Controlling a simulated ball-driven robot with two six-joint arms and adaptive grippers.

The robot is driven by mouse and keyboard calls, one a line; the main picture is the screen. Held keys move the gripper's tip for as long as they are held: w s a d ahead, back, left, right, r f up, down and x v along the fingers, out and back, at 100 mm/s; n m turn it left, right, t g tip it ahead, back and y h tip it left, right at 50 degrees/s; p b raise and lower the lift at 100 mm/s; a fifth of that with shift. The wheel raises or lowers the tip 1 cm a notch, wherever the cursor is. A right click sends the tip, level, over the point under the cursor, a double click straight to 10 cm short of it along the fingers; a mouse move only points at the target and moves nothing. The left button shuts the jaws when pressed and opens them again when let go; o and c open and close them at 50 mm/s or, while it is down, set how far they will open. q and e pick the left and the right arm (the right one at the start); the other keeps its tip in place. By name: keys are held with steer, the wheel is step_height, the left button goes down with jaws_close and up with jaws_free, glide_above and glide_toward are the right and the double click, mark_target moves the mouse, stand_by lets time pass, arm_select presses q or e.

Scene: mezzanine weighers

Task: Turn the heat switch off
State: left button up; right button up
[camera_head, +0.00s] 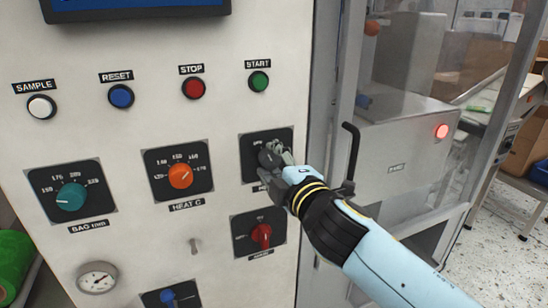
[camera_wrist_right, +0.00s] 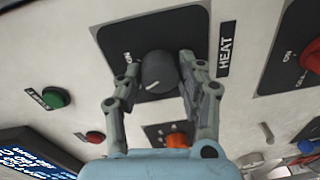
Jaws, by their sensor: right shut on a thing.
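The heat switch is a dark round knob (camera_wrist_right: 157,72) on a black plate in the right wrist view, with a HEAT label on the right and ON lettering on the left. A pale pointer line on the knob points down and left in that view. My right gripper (camera_wrist_right: 159,68) has its fingers on either side of the knob and is shut on it. In the head view the right gripper (camera_head: 270,153) covers most of the knob on its black plate (camera_head: 284,137). My left gripper is not in view.
The START button (camera_head: 258,81) is above the switch, the orange heat dial (camera_head: 180,176) to its left, and a red rotary switch (camera_head: 261,236) below. A black door handle (camera_head: 352,150) stands out close to my right arm. A small toggle (camera_head: 194,246) sits lower left.

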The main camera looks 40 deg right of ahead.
steer(key=shift+n, duration=0.6)
steer(key=o, duration=1.1)
steer(key=shift+o, duration=0.2)
steer(key=v, duration=1.2)
steer(key=shift+f, duration=0.1)
